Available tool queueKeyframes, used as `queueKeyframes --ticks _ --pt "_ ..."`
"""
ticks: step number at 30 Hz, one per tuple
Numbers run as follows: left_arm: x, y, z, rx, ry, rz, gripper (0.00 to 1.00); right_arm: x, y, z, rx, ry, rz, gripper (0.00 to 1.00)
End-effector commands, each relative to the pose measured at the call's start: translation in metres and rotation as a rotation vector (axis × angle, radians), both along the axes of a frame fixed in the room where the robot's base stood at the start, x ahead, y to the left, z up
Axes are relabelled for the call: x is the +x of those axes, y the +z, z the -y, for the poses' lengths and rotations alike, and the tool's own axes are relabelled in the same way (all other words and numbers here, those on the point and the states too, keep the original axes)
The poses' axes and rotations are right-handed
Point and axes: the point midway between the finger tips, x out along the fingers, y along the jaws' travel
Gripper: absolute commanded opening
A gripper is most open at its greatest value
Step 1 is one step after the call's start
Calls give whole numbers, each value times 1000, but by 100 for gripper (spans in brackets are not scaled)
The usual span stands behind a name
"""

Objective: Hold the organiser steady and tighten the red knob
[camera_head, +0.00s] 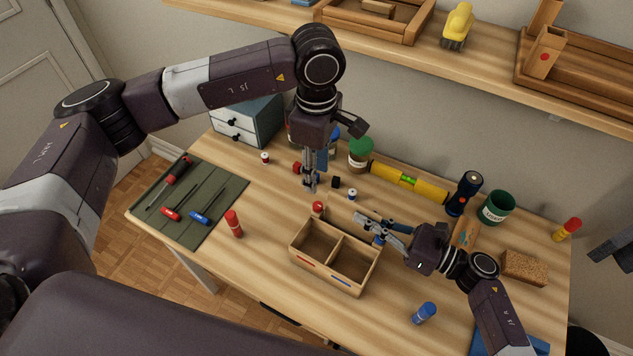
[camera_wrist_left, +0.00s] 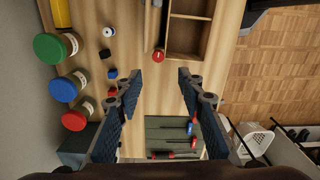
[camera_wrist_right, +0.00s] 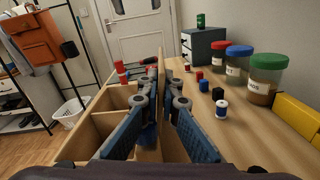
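The organiser (camera_head: 293,256) is an open wooden box with two compartments, standing on the desk; the left wrist view shows part of it (camera_wrist_left: 187,16). My right gripper (camera_head: 368,227) is at the organiser's far right. In the right wrist view its fingers (camera_wrist_right: 159,78) straddle the organiser's wall and look closed on it.
Behind stand lidded jars (camera_head: 361,153), a yellow level (camera_head: 409,182), a torch (camera_head: 463,193) and a green cup (camera_head: 496,207). Small spools lie near my left gripper. A green mat (camera_head: 208,182) with screwdrivers is left. The front desk strip is mostly clear.

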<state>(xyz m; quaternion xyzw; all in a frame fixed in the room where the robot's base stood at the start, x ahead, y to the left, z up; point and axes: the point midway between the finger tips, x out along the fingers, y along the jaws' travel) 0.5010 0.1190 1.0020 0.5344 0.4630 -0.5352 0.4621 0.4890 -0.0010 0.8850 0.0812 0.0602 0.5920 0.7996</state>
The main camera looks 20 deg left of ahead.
Motion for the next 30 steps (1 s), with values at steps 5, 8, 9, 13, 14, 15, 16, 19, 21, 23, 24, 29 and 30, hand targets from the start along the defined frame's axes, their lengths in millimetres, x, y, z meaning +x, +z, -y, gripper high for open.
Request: queueKeyframes --ticks 5,8,9,13,14,15,16,19,21,23,24,29,30 --pt "0 7 0 -1 -1 0 35 0 -2 1 -4 -2 -2 0" --pt "0 7 0 -1 -1 -1 35 0 -2 1 -4 -2 -2 0" --pt "0 7 0 -1 -1 -1 35 0 -2 1 -4 -2 -2 0" --pt "-1 6 2 -6 1 -3 27 0 -2 1 -4 -2 -2 0" --pt "-2 5 4 -11 3 -5 25 0 -2 1 -4 -2 -2 0" --pt "-5 2 7 -27 8 -11 25 0 -2 1 -4 -2 -2 0" --pt "-8 -2 12 -43 14 -17 25 0 -2 1 -4 -2 -2 0" --pt "-23 -17 38 -138 54 -54 25 0 -3 1 -4 -2 -2 0" --pt "-40 -29 64 -237 105 -98 25 0 -3 1 -4 -2 -2 0" --pt "-57 -38 90 -335 164 -150 25 0 -3 1 -5 -2 -4 0" --pt "-68 -41 108 -404 209 -188 25 0 -3 1 -5 -2 -3 0" --pt "-111 -38 172 -663 421 -371 25 0 -2 1 -5 -2 -4 0" --pt "-120 -34 186 -722 480 -422 25 0 -3 1 -5 -2 -4 0"
